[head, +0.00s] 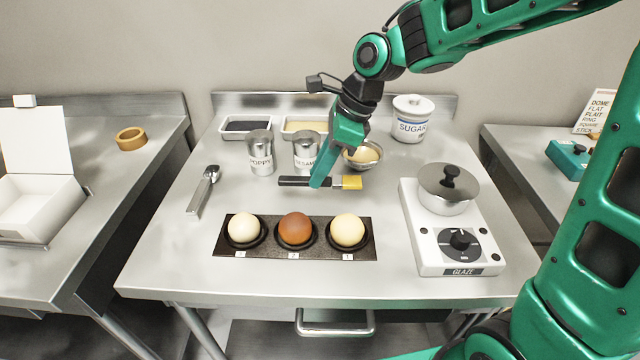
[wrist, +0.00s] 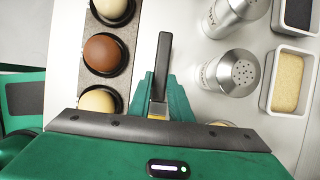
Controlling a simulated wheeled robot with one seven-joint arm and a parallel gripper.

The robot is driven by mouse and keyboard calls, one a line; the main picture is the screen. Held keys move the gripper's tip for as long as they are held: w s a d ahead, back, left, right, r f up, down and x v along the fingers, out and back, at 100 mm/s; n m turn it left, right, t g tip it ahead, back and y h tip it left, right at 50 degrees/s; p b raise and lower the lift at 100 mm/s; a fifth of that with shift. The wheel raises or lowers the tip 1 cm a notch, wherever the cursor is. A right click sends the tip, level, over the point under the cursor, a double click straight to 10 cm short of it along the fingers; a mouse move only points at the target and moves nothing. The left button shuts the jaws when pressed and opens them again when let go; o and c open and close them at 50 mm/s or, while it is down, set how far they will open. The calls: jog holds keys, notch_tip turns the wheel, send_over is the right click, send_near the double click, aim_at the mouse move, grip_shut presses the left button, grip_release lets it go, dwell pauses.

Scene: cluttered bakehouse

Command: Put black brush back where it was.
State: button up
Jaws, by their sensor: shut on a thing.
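The black brush (head: 293,181) has a dark handle and a yellow head at its right end. My gripper (head: 320,182) is shut on it near the middle and holds it level, between the shakers and the black tray of dough balls. In the wrist view the brush (wrist: 163,62) points up and away from my gripper (wrist: 158,108), and its head end is mostly hidden behind the gripper body. I cannot tell how high the brush is above the table.
A black tray (head: 225,250) holds three dough balls, the middle one browner. Two shakers (head: 260,153), a small bowl (head: 347,160) and a sugar jar (head: 410,122) stand behind. A glaze warmer (head: 455,262) with a lidded pot is at right. A metal scoop (head: 203,190) lies left.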

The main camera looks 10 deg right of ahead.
jog(key=shift+d+f, duration=0.25)
jog(key=shift+f, duration=0.05)
jog(key=shift+w+f, duration=0.1)
jog(key=shift+f, duration=1.7)
jog(key=o, duration=0.9)
jog(key=v, duration=1.2)
